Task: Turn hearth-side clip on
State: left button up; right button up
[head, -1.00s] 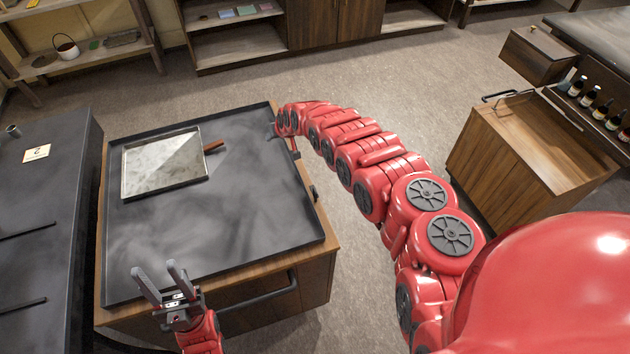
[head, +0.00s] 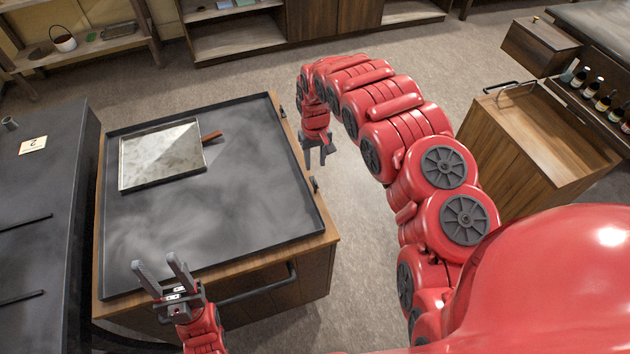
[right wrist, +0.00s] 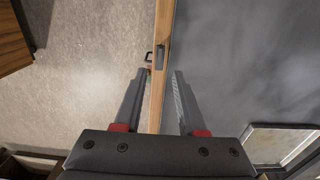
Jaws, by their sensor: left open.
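A dark clip (head: 314,185) sits on the wooden right edge of the tray-topped cart (head: 322,238). Another dark fitting (head: 283,111) is at the far end of that edge. I cannot tell which is the hearth-side one. My right gripper (head: 316,160) is open and empty, pointing down just off the right edge, between these fittings. In the right wrist view, a clip (right wrist: 160,55) shows on the wooden edge, ahead of and between the open fingertips (right wrist: 159,72), not touched. My left gripper (head: 156,262) is open and empty over the cart's near left corner.
A framed glass-like panel (head: 160,155) and a brown-handled tool (head: 212,136) lie on the cart's dark top. A bar handle (head: 258,288) is on its near side. A dark counter (head: 40,230) stands left, a wooden cabinet (head: 540,140) right. Floor between is clear.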

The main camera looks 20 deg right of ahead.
aim_at(315, 182)
notch_tip(315, 182, down, 7)
jog(key=shift+a+r+p, duration=0.1)
jog(key=shift+r+p, duration=0.05)
jog(key=shift+p, duration=0.5)
jog(key=shift+f, duration=1.05)
grip_shut()
